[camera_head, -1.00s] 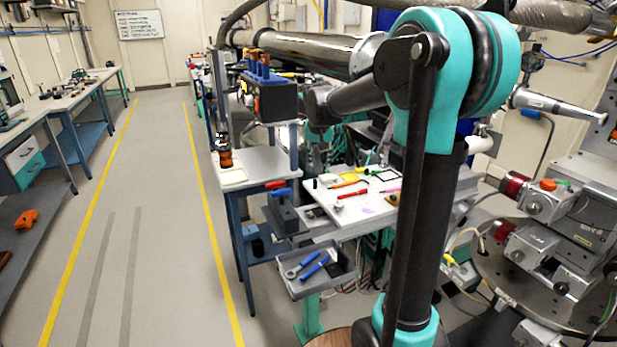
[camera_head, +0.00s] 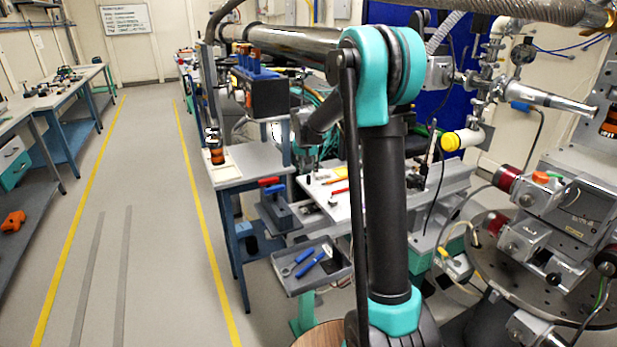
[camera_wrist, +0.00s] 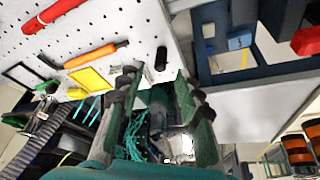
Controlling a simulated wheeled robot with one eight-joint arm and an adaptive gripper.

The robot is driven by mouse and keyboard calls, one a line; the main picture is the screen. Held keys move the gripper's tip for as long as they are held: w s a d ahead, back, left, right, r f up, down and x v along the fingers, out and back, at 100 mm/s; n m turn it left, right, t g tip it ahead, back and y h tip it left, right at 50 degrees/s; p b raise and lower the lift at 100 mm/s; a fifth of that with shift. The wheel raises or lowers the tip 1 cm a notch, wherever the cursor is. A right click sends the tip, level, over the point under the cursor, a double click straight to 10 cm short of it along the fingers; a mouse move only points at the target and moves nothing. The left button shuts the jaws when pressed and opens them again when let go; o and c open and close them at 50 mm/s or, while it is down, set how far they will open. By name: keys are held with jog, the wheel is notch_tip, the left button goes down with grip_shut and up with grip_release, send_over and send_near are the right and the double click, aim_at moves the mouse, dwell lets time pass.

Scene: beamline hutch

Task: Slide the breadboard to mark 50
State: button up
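The breadboard is a white perforated board (camera_head: 318,200). In the head view it lies behind my arm, which hides part of it. In the wrist view the breadboard (camera_wrist: 120,22) fills the upper left, with a black upright peg (camera_wrist: 161,59) near its edge. My gripper (camera_wrist: 157,84) is open, its two dark green fingers apart and nothing between them. The peg shows just beyond the gap between the fingertips; I cannot tell the distance. In the head view the fingers are not clear behind my arm. I cannot make out mark 50 in either view.
A grey tray with blue-handled tools (camera_head: 312,265) hangs in front. A blue-framed bench (camera_head: 248,160) stands left. Clear floor lies between the yellow lines.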

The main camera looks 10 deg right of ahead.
aim_at(309, 175)
jog(key=shift+x, duration=2.2)
grip_shut()
jog(key=shift+d, duration=0.1)
